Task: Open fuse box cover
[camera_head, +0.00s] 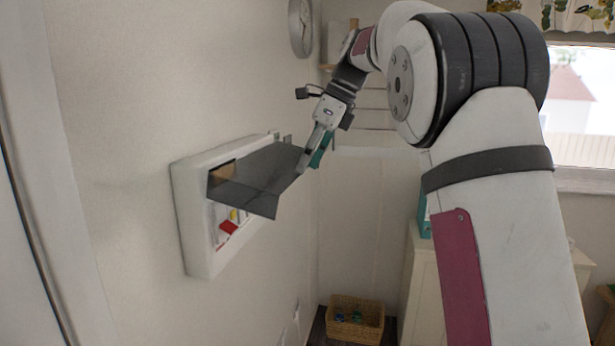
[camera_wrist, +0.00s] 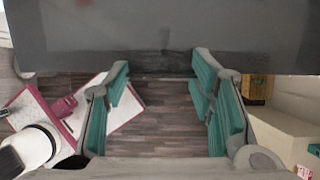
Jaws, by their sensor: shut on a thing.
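The white fuse box (camera_head: 190,225) is fixed on the wall in the head view. Its dark, see-through cover (camera_head: 262,172) is swung up and sticks out from the box. Red and yellow parts (camera_head: 229,227) show inside below it. My gripper (camera_head: 313,158) is at the cover's outer right end, with a teal finger pad showing. In the wrist view, the cover (camera_wrist: 110,40) spans the top of the picture across the fingertips of my gripper (camera_wrist: 161,72). The fingers stand apart there, shut on the cover; the exact contact is partly hidden.
A round clock (camera_head: 300,27) hangs on the wall above the gripper. A wicker basket (camera_head: 355,319) stands on the floor at the back. A pale cabinet (camera_head: 424,285) is partly hidden behind my arm.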

